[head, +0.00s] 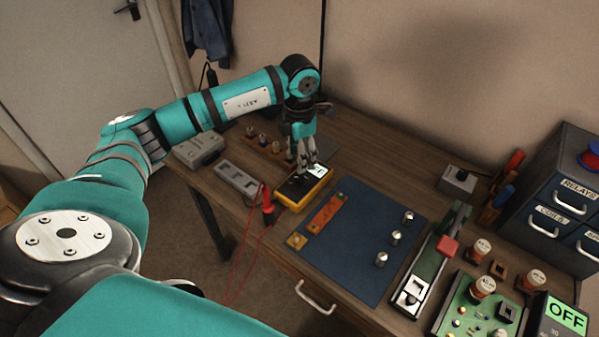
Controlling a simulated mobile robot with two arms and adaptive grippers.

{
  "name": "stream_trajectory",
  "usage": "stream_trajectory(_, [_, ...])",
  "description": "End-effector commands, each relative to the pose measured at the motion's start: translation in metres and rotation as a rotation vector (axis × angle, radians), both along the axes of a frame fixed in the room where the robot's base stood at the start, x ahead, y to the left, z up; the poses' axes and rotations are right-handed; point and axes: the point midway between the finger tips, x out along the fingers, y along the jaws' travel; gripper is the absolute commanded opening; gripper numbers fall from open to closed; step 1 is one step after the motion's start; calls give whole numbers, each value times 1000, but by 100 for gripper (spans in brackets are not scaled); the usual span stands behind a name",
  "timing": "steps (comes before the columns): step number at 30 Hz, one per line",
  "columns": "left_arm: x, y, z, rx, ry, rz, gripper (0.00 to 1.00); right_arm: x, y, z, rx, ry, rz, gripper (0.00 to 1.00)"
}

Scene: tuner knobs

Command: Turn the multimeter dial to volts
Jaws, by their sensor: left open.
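The multimeter (289,198) is a yellow-edged dark box with a small lit screen (317,171). It lies on the wooden bench, left of the blue mat. My left gripper (305,170) points down over the multimeter, with its fingertips at or just above the meter's face. It is open, and I see nothing held in it. The fingers hide the dial, so I cannot read its setting or tell whether they touch it. My right gripper is out of view.
Red leads (266,205) hang at the bench's front edge. The blue mat (350,245) holds an orange strip and several metal knobs. Grey boxes (199,146) stand at left. A green board (470,310), an OFF display (567,317) and a drawer cabinet (555,190) are at right.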

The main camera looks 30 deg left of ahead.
Motion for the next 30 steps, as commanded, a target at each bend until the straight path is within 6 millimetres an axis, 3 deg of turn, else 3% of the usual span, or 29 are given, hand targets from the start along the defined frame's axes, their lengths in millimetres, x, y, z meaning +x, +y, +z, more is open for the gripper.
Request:
stream_trajectory(6, [-1,-1,-45,-1,4,-1,53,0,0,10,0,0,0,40])
stream_trajectory(12, [0,-1,-71,-1,2,0,53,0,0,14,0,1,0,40])
stream_trajectory(24, [0,-1,-80,-1,0,-1,53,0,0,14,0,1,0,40])
stream_trajectory(30, [0,-1,-79,-1,0,-1,28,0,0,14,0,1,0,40])
